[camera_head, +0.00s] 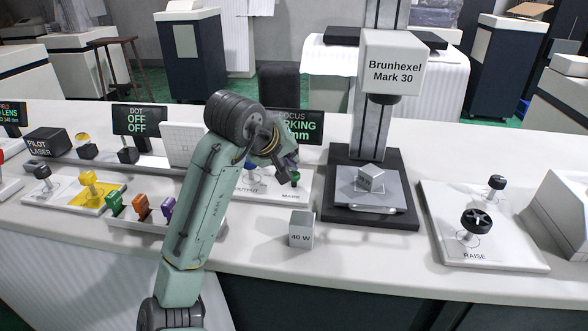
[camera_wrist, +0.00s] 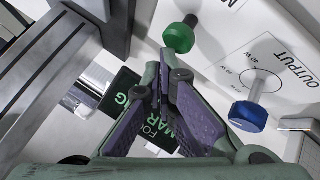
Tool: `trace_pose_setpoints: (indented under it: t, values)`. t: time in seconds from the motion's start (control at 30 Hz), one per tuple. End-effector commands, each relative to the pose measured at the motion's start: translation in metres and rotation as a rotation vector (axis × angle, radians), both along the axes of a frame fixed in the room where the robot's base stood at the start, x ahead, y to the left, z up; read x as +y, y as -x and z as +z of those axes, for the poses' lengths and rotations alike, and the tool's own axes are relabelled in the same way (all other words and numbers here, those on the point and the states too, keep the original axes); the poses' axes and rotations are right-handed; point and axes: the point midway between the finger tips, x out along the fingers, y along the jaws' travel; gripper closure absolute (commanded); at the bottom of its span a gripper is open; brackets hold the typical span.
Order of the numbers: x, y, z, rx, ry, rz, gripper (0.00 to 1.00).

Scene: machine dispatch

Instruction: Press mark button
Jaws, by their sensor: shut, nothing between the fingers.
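The mark button is a green knob (camera_head: 295,178) on the white panel marked MARK and OUTPUT, left of the marking machine. My gripper (camera_head: 287,164) is over this panel, close to the green knob. In the wrist view my gripper (camera_wrist: 168,72) has its purple-padded fingers closed together with nothing between them. A small gap seems to lie between fingertips and knob; whether they touch I cannot tell for sure.
A blue OUTPUT knob (camera_wrist: 248,114) stands close beside the fingers. The focus display (camera_head: 302,127) is behind my gripper. A 40 W block (camera_head: 301,229) sits in front.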

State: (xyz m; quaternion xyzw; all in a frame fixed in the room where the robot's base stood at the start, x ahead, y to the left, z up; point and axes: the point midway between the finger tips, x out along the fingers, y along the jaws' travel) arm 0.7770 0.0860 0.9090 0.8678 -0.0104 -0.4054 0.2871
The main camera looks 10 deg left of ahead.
Motion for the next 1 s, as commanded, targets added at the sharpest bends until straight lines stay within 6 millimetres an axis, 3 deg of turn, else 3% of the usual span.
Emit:
trace_pose_setpoints:
  t: [0.5,1.0]
  values:
    - [0.001,0.000,0.010,-0.001,0.000,0.002,1.00]
    - [0.000,0.000,0.057,-0.001,0.002,0.001,1.00]
